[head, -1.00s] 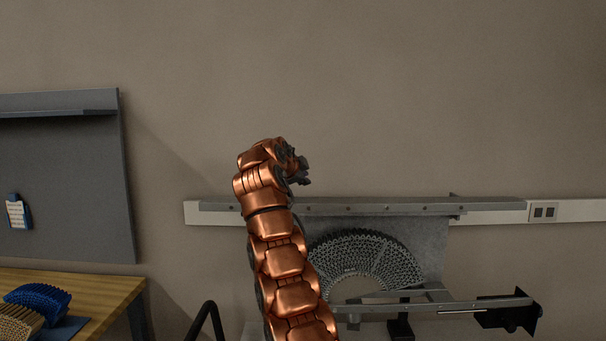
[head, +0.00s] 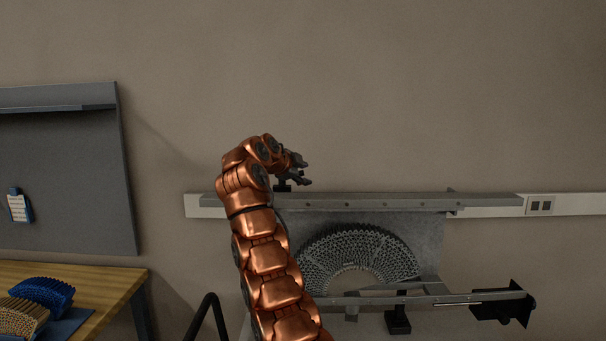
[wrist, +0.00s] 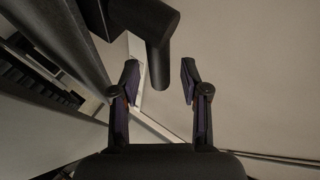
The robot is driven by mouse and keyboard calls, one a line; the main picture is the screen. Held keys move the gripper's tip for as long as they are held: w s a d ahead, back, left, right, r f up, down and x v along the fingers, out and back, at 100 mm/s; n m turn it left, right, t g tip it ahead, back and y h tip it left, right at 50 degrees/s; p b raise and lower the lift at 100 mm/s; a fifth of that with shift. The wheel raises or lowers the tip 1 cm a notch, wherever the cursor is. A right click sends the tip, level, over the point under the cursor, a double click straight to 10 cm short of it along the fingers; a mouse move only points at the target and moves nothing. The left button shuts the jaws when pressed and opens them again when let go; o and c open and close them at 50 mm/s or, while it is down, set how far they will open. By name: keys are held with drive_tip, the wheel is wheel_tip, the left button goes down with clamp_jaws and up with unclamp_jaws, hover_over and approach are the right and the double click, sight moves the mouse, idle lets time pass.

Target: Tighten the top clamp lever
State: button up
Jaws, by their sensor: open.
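My gripper (head: 300,168) is open at the end of my copper arm, just above the left part of the upper metal rail (head: 400,203). In the wrist view its two fingers (wrist: 160,82) are spread apart. A thick black clamp lever (wrist: 158,50) reaches down from the top of that view, with its rounded end between the fingertips in the picture. Gaps show on both sides, and I see no contact. In the head view a small dark part, likely the lever's base (head: 283,187), shows under the gripper; the rest is hidden by it.
A fan-shaped lattice specimen (head: 358,247) stands against a grey plate below the upper rail. A lower rail (head: 440,297) with a black block (head: 503,307) is at the right. A wooden table (head: 100,282) stands at the left. The wall above the rail is clear.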

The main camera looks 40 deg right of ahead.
sight(301, 172)
idle(0.3)
drive_tip(key=shift+b+v, duration=0.7)
drive_tip(key=shift+v, duration=2.3)
